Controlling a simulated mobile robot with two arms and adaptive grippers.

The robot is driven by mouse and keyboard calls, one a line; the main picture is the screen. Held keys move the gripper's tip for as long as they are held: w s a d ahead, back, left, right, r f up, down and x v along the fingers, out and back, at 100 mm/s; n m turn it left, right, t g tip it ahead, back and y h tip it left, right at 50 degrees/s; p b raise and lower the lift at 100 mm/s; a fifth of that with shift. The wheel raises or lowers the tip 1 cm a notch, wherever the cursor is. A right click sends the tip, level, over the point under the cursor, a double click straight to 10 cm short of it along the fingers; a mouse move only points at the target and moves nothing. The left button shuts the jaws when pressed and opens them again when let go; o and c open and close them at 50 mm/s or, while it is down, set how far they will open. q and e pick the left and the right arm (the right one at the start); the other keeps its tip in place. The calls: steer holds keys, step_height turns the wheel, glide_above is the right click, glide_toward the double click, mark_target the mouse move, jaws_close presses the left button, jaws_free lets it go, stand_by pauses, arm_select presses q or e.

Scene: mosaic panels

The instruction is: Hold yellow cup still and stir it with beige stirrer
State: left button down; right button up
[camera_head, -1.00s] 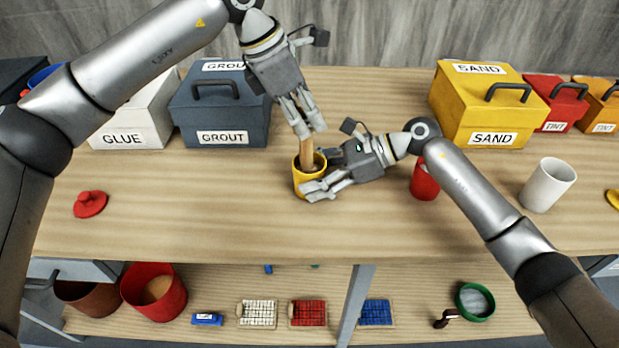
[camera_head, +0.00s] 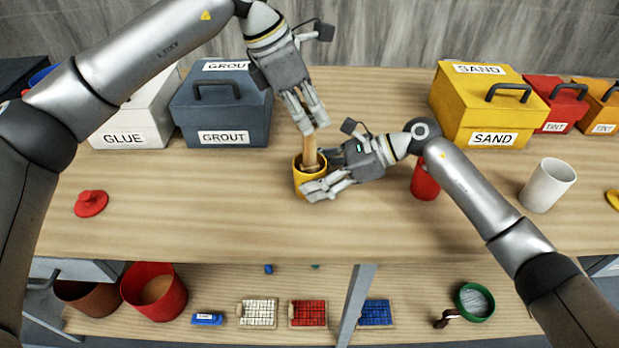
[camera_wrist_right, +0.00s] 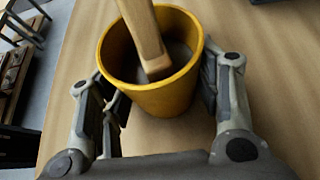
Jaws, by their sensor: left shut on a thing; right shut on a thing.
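The yellow cup (camera_head: 301,180) stands upright on the wooden tabletop, and it also shows in the right wrist view (camera_wrist_right: 165,98). My right gripper (camera_head: 315,172) is shut on the cup, with a finger on either side of it in the right wrist view (camera_wrist_right: 160,90). My left gripper (camera_head: 313,128) is above the cup and shut on the beige stirrer (camera_head: 310,150). The stirrer (camera_wrist_right: 143,35) leans into the cup, its lower end inside. Greyish content shows in the cup's bottom around the stirrer's end.
A red cup (camera_head: 425,180) stands partly behind my right arm, and a white cup (camera_head: 548,185) is farther right. A red lid (camera_head: 90,203) lies at left. Grout (camera_head: 222,110), glue (camera_head: 135,125) and sand (camera_head: 485,110) boxes stand at the back. The front tabletop is clear.

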arm_select(q)
steer(key=shift+r, duration=5.4)
arm_select(e)
steer(key=o, duration=0.9)
steer(key=shift+d, duration=0.1)
